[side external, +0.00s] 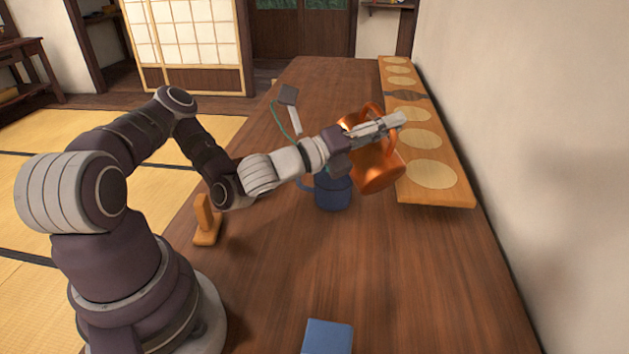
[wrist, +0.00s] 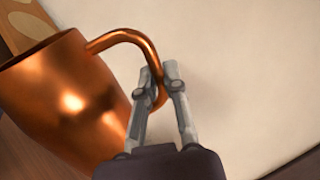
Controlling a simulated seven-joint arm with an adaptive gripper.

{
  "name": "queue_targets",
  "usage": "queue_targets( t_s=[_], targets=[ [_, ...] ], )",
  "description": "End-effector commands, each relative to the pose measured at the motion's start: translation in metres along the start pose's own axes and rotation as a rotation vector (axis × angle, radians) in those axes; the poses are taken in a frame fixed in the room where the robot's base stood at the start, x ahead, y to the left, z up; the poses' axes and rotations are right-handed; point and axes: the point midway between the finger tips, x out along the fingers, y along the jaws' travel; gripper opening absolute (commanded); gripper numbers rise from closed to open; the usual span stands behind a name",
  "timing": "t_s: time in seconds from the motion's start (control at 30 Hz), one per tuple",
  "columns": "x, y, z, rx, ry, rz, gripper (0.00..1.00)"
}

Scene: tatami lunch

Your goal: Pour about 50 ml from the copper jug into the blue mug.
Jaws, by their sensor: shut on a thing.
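The copper jug (side external: 381,173) is held in the air, tilted, above and to the right of the blue mug (side external: 333,193). My gripper (side external: 396,121) is shut on the jug's handle; in the wrist view my gripper's fingers (wrist: 170,80) close around the handle and the copper jug (wrist: 70,95) fills the left side. The blue mug stands upright on the table, partly hidden behind my wrist and the jug. Its inside cannot be seen, and no stream of liquid shows.
A long wooden board (side external: 440,190) with several pale round discs lies along the wall on the right. A small wooden stand (side external: 206,222) is left of the mug. A blue block-like object (side external: 327,337) lies at the front. The table (side external: 420,270) is clear at front right.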

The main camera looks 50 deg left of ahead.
Motion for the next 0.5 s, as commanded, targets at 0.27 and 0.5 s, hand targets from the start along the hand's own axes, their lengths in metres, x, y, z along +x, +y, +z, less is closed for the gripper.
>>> queue_targets(
  t_s=[0.27, 0.5],
  targets=[
    [-0.001, 0.0043, -0.0078, 0.08, 0.014, -0.002, 0.0],
    [-0.0009, 0.0042, -0.0076, 0.079, 0.014, -0.002, 0.0]
  ],
)
